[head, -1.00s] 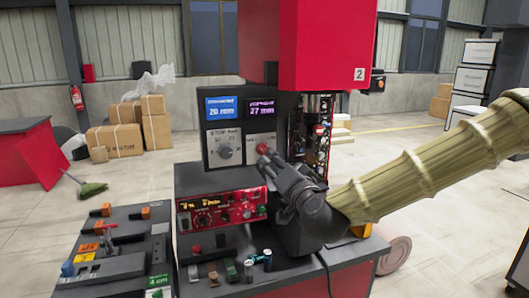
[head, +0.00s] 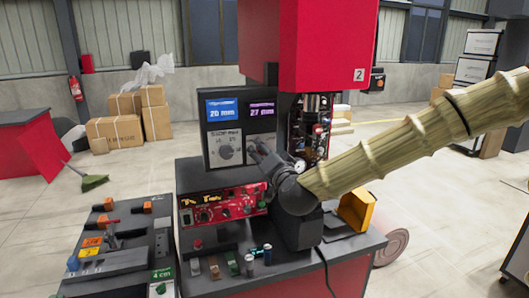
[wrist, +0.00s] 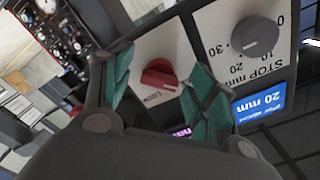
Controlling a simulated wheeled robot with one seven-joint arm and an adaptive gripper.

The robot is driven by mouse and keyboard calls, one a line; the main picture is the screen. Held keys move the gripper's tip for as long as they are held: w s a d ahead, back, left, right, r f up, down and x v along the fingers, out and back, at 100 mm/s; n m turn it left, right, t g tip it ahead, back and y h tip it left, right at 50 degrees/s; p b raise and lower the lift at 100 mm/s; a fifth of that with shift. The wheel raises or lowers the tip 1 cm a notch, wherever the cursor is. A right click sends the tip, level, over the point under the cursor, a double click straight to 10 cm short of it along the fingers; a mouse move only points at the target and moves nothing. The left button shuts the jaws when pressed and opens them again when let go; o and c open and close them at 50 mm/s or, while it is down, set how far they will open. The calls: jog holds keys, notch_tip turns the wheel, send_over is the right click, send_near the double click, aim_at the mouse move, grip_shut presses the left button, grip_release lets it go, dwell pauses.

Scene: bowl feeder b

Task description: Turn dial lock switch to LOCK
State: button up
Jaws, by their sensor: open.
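The red knob (wrist: 160,74), apparently the dial lock switch, sits on a pale panel below the purple display. Its small label is too small to read. In the wrist view my gripper (wrist: 158,80) is open, its green-padded fingers on either side of the knob with visible gaps. I cannot tell how deep they reach. In the head view my gripper (head: 258,150) is in front of this panel and hides the knob. The grey STOP mm dial (wrist: 255,37) is beside it, and also shows in the head view (head: 226,152).
A blue display (head: 222,108) and a purple display (head: 262,108) are above the dials. A red control panel (head: 225,205) is below. A red machine housing (head: 305,45) stands above and to the right.

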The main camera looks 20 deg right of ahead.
jog(key=shift+w, duration=0.15)
jog(key=c, duration=1)
